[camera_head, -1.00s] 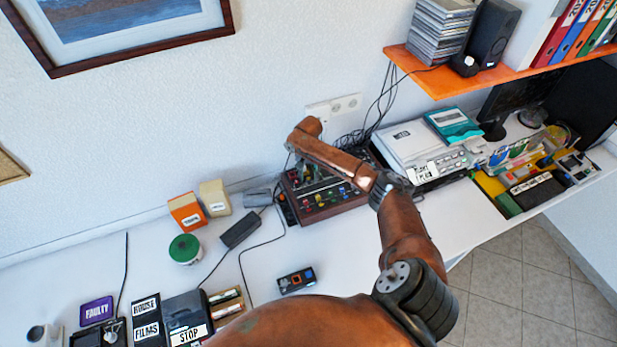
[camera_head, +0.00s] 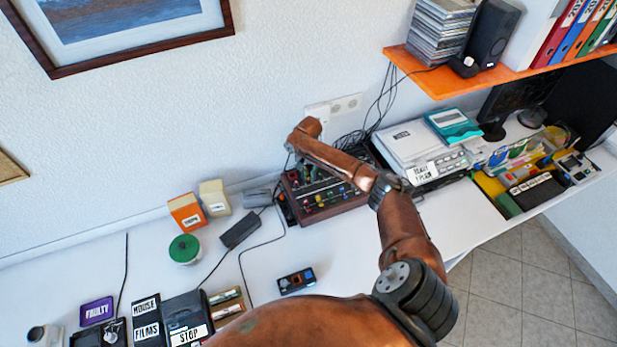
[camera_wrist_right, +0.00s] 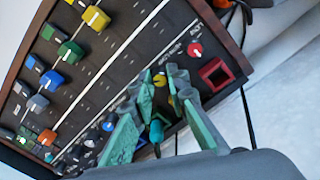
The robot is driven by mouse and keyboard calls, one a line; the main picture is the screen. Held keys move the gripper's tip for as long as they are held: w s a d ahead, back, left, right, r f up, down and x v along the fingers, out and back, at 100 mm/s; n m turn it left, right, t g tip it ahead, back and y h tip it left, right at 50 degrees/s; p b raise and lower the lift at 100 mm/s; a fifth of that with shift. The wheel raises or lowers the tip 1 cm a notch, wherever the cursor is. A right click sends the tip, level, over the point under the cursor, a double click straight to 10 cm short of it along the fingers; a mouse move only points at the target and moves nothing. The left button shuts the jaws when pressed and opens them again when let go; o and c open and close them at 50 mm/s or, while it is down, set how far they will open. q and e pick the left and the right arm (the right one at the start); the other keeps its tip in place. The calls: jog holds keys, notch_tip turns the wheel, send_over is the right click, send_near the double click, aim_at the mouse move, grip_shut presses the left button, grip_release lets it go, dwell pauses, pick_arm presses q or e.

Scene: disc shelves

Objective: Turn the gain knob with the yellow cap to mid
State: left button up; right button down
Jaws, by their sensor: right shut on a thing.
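A mixer with a dark panel and wooden sides (camera_head: 335,209) stands on the desk against the wall; it also fills much of the right wrist view (camera_wrist_right: 130,62). The gain knob with the yellow cap (camera_wrist_right: 159,79) shows between the fingertips of my right gripper (camera_wrist_right: 160,83), near a red-capped knob (camera_wrist_right: 195,50). My right gripper is shut on the yellow-capped knob, its green fingers on either side of it. In the head view my right gripper (camera_head: 308,171) is over the mixer, partly hidden by my arm. The knob's pointer cannot be read. My left gripper is not in view.
On the panel, a square red part (camera_wrist_right: 215,73) lies close to the right finger, and yellow, green and blue slider caps stand further left. A white device (camera_head: 405,146) stands right of the mixer. A black adapter (camera_head: 240,230) with cables lies to its left.

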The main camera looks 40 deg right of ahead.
jog(key=shift+r+n+p, duration=0.2)
jog(key=shift+n+p, duration=0.8)
jog(key=shift+p, duration=0.05)
jog(key=n+p, duration=0.2)
jog(key=shift+n, duration=0.3)
jog(key=n+p, duration=0.1)
jog(key=n, duration=0.1)
jog(key=shift+f+n, duration=0.1)
jog(key=shift+n, duration=0.3)
jog(key=n+p, duration=0.1)
jog(key=n, duration=0.1)
jog(key=shift+n, duration=0.4)
jog(key=n, duration=0.2)
jog(key=shift+n, duration=0.3)
jog(key=n, duration=0.3)
jog(key=shift+f+n+p, duration=0.1)
jog(key=shift+n+p, duration=0.2)
jog(key=shift+p, duration=0.1)
jog(key=n, duration=0.3)
jog(key=shift+n, duration=2)
